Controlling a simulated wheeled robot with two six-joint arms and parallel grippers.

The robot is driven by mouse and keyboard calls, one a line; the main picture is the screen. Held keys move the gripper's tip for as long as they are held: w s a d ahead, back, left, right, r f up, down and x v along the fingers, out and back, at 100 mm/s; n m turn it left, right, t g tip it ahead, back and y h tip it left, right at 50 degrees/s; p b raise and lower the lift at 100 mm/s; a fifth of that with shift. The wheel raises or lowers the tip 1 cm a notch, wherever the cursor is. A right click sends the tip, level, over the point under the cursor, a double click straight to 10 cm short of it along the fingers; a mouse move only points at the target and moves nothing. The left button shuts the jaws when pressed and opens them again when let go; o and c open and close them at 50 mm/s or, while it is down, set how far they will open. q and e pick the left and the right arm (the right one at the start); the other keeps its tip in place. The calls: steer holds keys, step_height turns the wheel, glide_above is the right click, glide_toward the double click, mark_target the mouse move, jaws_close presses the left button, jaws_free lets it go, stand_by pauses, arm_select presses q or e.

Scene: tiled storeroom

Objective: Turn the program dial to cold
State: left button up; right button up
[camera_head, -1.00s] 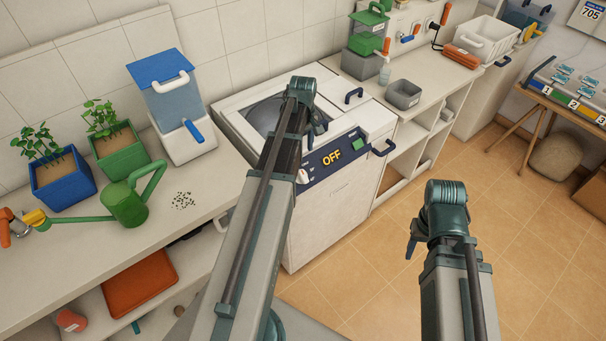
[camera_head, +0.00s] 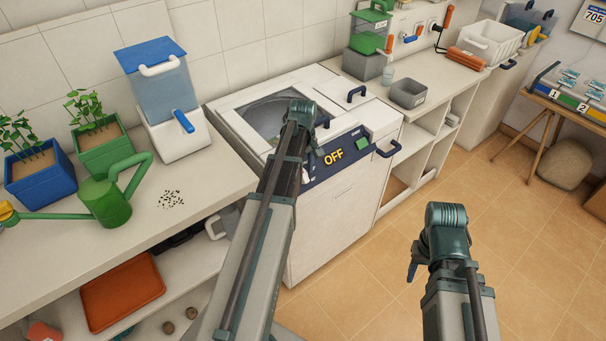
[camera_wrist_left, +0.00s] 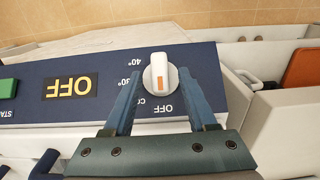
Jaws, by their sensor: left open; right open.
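The white program dial (camera_wrist_left: 160,73) with an orange mark sits on the dark blue control panel (camera_head: 340,157) of the white washing machine (camera_head: 325,225). In the left wrist view its mark points down towards the OFF label. The panel's display (camera_head: 334,157) reads OFF. My left gripper (camera_wrist_left: 159,76) is open, with one finger on each side of the dial; I cannot tell whether they touch it. My right gripper (camera_head: 412,270) is open and empty over the floor, right of the machine.
A green start button (camera_head: 362,143) and a dark blue handle (camera_head: 386,149) are on the machine's front right. The left counter holds a blue dispenser (camera_head: 160,85), a green watering can (camera_head: 105,198) and planters. Tiled floor (camera_head: 360,295) is free in front.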

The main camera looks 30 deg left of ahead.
arm_select(q)
jaws_close()
